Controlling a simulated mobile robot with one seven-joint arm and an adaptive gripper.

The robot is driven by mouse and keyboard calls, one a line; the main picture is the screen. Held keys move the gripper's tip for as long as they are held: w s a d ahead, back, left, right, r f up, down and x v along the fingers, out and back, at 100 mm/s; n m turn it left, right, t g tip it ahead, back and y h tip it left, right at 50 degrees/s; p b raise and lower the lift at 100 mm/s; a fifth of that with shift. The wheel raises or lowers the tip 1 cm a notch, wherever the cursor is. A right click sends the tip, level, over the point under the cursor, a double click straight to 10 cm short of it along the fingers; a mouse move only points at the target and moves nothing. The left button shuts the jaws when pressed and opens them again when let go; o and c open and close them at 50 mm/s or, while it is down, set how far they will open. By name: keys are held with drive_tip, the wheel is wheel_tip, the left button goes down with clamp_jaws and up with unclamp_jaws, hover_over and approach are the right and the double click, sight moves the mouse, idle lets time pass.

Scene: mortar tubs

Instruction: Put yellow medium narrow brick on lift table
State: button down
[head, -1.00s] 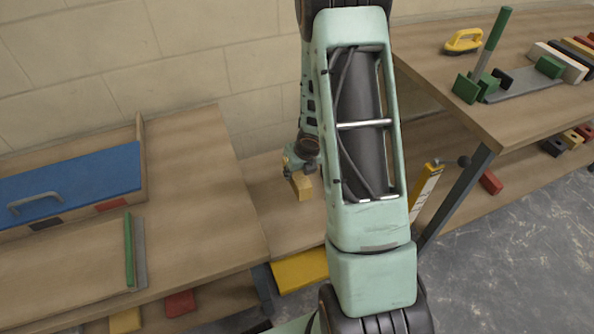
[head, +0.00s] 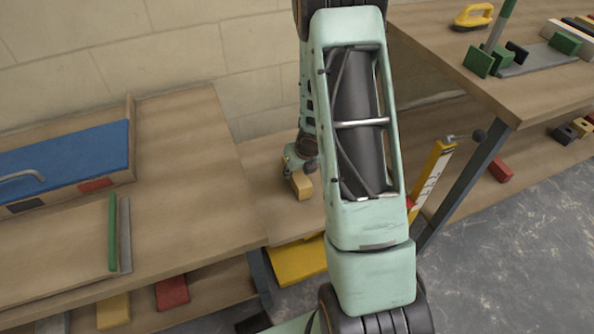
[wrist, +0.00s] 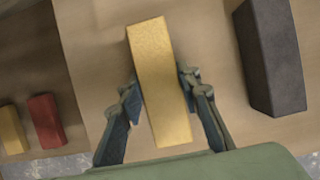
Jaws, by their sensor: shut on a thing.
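The yellow medium narrow brick (head: 303,186) is between the fingers of my gripper (head: 298,170), over the wooden top of the lift table (head: 285,222). In the wrist view the brick (wrist: 160,80) lies lengthwise between the two blue-grey fingers (wrist: 160,98), which close on its long sides. The lift table is the low wooden surface with a yellow part (head: 300,264) under its front edge. My arm hides its right part. I cannot tell whether the brick touches the top or hangs just above it.
A higher table (head: 190,150) with a blue-lidded box (head: 65,155) stands left. A higher bench (head: 480,75) with tools and bricks stands right. A yellow post with a scale (head: 432,180) stands beside the lift table. In the wrist view a dark brick (wrist: 270,58) lies right.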

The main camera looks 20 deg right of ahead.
drive_tip(key=shift+f+b, duration=0.4)
drive_tip(key=shift+b, duration=0.1)
drive_tip(key=c, duration=1.5)
unclamp_jaws()
drive_tip(key=shift+o, duration=0.9)
drive_tip(key=shift+v, duration=1.95)
drive_tip(key=shift+s+r, duration=0.15)
drive_tip(key=shift+r, duration=0.3)
drive_tip(key=shift+v, duration=3.6)
drive_tip(key=shift+r, duration=0.1)
